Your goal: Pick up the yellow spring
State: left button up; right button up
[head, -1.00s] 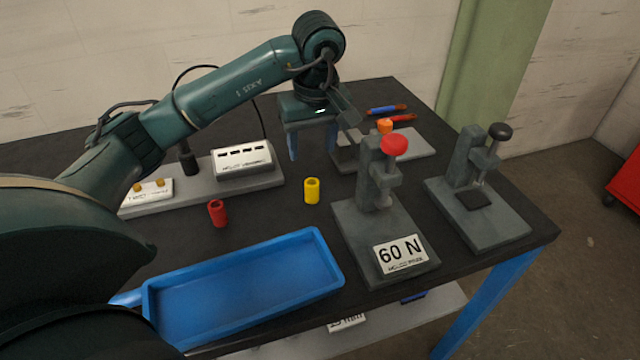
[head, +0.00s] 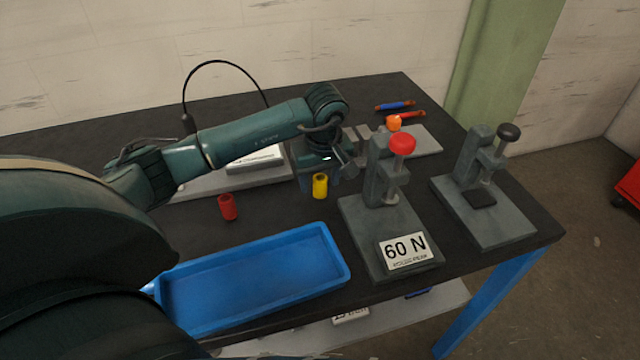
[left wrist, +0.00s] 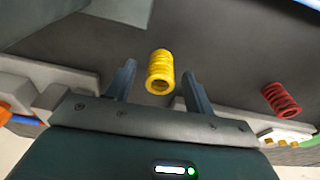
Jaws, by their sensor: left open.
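The yellow spring (head: 320,186) stands upright on the dark table, behind the blue tray and left of the red-knobbed press. My left gripper (head: 318,182) is low, right behind the spring in the head view. In the left wrist view the yellow spring (left wrist: 160,72) shows between and just beyond the two blue fingers of my left gripper (left wrist: 158,76). The fingers are apart, with a gap on each side of the spring. The right gripper does not show.
A red spring (head: 228,207) stands left of the yellow one. The blue tray (head: 338,250) is in front. A press with a red knob (head: 402,144) and a 60 N label stands close on the right; a black-knobbed press (head: 508,132) is farther right. A grey fixture (head: 190,190) lies behind.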

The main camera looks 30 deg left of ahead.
aim_at(322, 180)
pick_arm(q)
jog(key=shift+c, duration=0.4)
jog(key=c, duration=1)
jog(key=shift+o, duration=0.2)
notch_tip(322, 180, up, 9)
jog(key=shift+r+b, duration=0.1)
jog(key=shift+b, duration=0.4)
jog(key=shift+r, duration=0.4)
jog(key=shift+s+d+r, duration=0.1)
jog(key=shift+s+d, duration=0.1)
jog(key=shift+d, duration=0.1)
jog(key=s+d+f+m+h+p, duration=0.1)
jog(key=s+d+m+p, duration=0.2)
jog(key=s+d+m, duration=0.7)
jog(key=shift+d+f+t+p, duration=0.2)
jog(key=shift+f+t+p, duration=0.1)
jog(key=shift+t, duration=0.1)
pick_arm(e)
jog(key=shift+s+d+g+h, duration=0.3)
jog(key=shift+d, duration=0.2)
